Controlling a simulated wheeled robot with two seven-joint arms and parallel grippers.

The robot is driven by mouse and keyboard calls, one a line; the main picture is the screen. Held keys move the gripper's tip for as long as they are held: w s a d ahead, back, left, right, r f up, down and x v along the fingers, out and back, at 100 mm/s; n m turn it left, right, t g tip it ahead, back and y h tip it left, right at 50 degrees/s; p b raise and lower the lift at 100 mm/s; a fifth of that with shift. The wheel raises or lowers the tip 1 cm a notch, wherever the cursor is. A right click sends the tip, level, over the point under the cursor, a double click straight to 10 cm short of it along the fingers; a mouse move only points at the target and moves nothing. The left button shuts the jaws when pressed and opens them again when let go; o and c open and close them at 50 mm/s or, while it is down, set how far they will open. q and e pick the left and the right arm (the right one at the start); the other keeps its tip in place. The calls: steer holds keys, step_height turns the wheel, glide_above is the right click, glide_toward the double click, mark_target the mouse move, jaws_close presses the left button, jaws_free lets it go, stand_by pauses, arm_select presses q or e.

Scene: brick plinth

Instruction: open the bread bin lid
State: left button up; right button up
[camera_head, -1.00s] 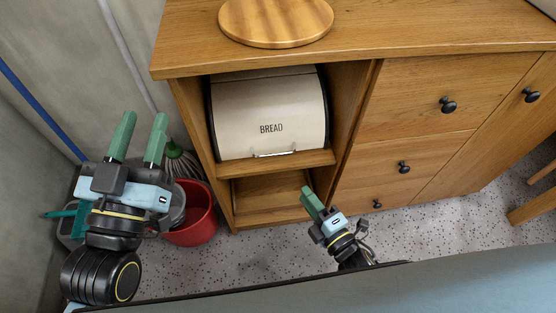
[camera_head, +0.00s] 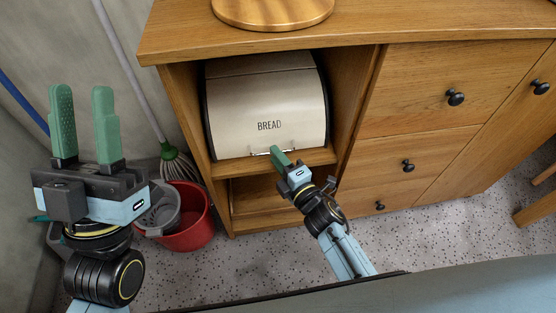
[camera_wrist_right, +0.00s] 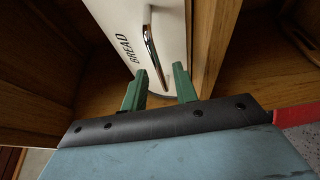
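The cream bread bin (camera_head: 265,103), marked BREAD, sits in the cabinet's upper open shelf with its lid down. Its metal handle (camera_head: 260,152) runs along the lid's lower edge, partly hidden by my right gripper. My right gripper (camera_head: 279,155) is at the front of the shelf, by the handle's right part. In the right wrist view its two green fingers (camera_wrist_right: 160,88) are apart, and the chrome handle (camera_wrist_right: 154,48) shows just beyond the left finger and towards the gap. I cannot tell whether they touch. My left gripper (camera_head: 84,125) is open and empty, raised at the left.
The wooden cabinet (camera_head: 420,110) has drawers with black knobs right of the shelf. A round wooden board (camera_head: 272,12) lies on top. A red bucket (camera_head: 190,232) and a mop (camera_head: 178,163) stand left of the cabinet. The lower shelf is empty.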

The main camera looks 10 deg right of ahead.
steer(key=shift+w, duration=0.1)
steer(key=shift+c, duration=0.4)
jaws_close()
